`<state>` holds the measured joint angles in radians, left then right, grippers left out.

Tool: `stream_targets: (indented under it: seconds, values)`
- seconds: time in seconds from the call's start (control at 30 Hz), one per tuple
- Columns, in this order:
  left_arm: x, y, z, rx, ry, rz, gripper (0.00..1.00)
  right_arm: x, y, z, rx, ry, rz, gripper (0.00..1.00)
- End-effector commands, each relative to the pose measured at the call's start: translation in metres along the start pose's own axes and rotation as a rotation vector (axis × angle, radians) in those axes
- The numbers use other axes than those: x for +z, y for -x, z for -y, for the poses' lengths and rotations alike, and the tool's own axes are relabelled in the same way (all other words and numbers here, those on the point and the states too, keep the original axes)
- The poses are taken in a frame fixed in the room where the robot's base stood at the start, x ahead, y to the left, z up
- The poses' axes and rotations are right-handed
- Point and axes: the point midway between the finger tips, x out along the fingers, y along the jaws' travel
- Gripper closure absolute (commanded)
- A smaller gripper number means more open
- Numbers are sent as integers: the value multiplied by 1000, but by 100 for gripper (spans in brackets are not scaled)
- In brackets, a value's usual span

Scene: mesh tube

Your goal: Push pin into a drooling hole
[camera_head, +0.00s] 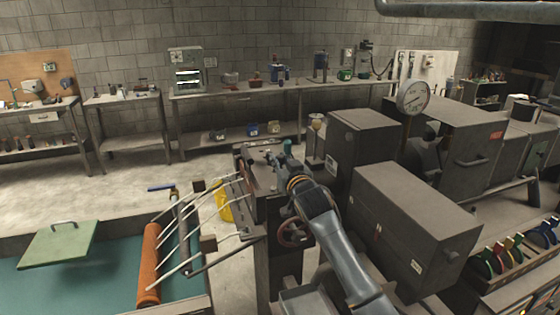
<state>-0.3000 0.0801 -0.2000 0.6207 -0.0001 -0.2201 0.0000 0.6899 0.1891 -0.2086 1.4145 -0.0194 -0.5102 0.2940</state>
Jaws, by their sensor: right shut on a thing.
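My right arm comes in from the bottom right and reaches to a dark metal machine (270,224) in the middle of the view. My right gripper (272,158) is at the top of this machine, small and seen from behind. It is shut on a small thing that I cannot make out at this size. I cannot make out the pin or the hole; the gripper and the machine's top parts may hide them. My left gripper is not in view.
An orange roller (149,265) and several pale rods lie left of the machine. A handwheel (294,232) sits on its front. Grey metal boxes (415,225) and a dial gauge (412,97) stand close on the right. Open floor (100,180) lies at the back left.

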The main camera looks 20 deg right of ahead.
Motion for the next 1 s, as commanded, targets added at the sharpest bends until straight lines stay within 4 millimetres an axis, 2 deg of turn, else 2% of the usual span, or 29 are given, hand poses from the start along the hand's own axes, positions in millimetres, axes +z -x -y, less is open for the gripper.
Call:
stream_targets:
  seconds: [1.0]
  values:
    - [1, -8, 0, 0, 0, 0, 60, 12, 0, 0, 0, 0, -1, 100]
